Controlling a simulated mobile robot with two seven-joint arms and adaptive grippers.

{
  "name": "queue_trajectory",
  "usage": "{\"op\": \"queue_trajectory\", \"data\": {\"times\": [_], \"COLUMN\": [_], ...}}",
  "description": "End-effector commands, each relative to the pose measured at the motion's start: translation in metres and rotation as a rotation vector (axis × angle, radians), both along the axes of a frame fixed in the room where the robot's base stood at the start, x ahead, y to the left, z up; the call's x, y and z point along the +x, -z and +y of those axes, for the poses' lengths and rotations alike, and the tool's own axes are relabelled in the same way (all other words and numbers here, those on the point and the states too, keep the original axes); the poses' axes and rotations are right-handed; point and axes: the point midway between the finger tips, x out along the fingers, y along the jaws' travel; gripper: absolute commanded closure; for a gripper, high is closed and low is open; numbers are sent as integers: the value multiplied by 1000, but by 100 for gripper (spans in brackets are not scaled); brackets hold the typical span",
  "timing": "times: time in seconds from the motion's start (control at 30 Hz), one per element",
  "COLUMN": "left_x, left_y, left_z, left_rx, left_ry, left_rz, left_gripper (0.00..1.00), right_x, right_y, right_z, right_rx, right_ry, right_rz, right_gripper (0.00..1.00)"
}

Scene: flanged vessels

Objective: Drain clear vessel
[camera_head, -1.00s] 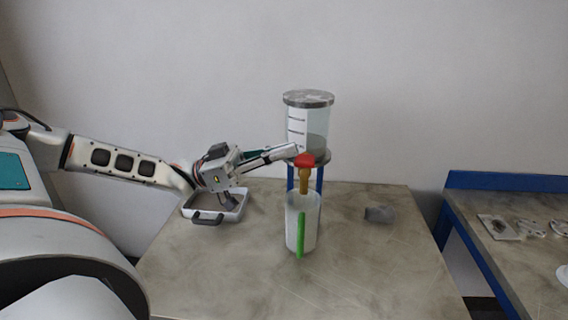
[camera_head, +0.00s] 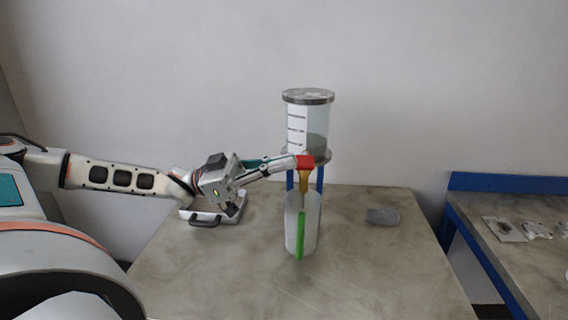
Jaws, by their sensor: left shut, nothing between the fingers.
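The clear vessel (camera_head: 306,118) with a grey lid and dark scale marks stands on a blue stand (camera_head: 320,178) on the table. Grey liquid or material shows in its lower part. A brass valve (camera_head: 306,180) with a red handle (camera_head: 305,162) hangs below it. A translucent white container (camera_head: 312,222) with a green strip (camera_head: 301,236) stands under the valve. My left gripper (camera_head: 294,161) is shut and empty, its tips at the left end of the red handle, seemingly touching it. My right gripper is not in view.
A white tray with a dark handle (camera_head: 206,217) sits behind my left wrist. A small grey object (camera_head: 382,216) lies right of the stand. A second table with a blue edge (camera_head: 500,182) holds flat parts (camera_head: 504,229). The front table surface is clear.

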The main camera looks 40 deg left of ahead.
Motion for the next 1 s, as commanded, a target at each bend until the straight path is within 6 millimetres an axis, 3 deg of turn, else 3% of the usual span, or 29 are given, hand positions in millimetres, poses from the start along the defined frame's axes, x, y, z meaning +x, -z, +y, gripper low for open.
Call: {"op": "queue_trajectory", "data": {"times": [0.03, 0.1, 0.3, 1.0], "left_x": [0, 0, -2, -2], "left_y": [11, 17, 30, 35], "left_z": [0, -1, -1, -2], "left_rx": [17, 51, 129, 159], "left_ry": [-2, -3, -3, -2], "left_rz": [-36, -88, -211, -245], "left_gripper": [100, 100, 100, 100], "right_x": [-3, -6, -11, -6], "right_y": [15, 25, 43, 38], "right_z": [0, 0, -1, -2], "right_rx": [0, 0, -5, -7], "right_ry": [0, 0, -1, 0], "right_rz": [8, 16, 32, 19], "right_gripper": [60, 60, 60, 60]}}
